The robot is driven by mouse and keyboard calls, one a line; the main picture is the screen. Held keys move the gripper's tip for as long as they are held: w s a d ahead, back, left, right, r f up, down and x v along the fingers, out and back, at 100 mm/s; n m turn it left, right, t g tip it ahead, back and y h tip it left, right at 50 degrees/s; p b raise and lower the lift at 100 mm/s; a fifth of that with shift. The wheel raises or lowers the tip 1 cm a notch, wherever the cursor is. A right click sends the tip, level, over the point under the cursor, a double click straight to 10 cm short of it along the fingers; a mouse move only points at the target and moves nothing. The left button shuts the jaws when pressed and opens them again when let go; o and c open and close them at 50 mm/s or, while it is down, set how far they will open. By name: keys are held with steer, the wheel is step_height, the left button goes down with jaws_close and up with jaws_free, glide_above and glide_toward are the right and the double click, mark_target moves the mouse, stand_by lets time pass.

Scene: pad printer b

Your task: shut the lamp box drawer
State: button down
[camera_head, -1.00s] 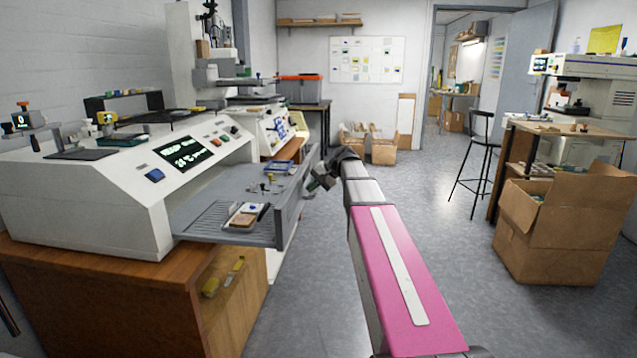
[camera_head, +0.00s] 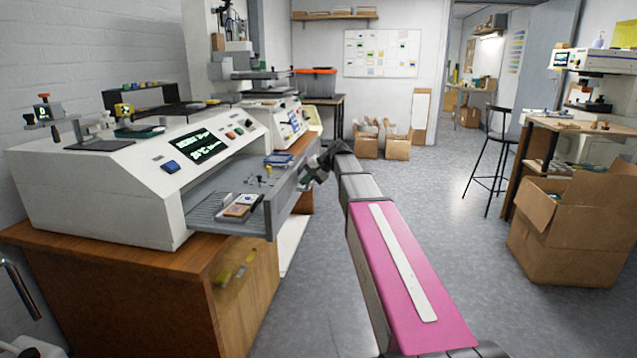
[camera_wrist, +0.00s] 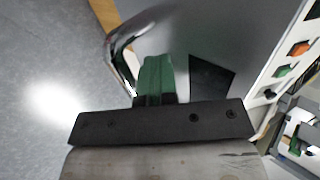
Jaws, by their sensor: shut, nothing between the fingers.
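The lamp box (camera_head: 110,190) is a white sloped machine with a dark display, at left in the head view. Its grey drawer (camera_head: 207,207) stands partly out on the right side. My gripper (camera_head: 312,168) is at the far part of the drawer's front panel (camera_head: 284,208). In the wrist view my green fingers (camera_wrist: 155,76) are shut and empty against or very near the grey front panel (camera_wrist: 225,35). A chrome bar handle (camera_wrist: 122,45) is just left of the fingers. The fingertips' exact contact is hard to tell.
The drawer holds a small card-like stack (camera_head: 241,205), a blue tray (camera_head: 278,159) and small pegs. The wooden bench (camera_head: 120,275) carries the machine. Open floor (camera_head: 310,290) lies right of it. A cardboard box (camera_head: 570,240) and a black stool (camera_head: 490,150) stand at right.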

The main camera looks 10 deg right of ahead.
steer(key=w+a, duration=0.3)
steer(key=a, duration=0.6)
steer(key=w+a, duration=0.3)
steer(key=a, duration=0.6)
steer(key=w+a, duration=0.2)
steer(key=a, duration=0.7)
steer(key=shift+w, duration=0.4)
steer(key=shift+d, duration=0.1)
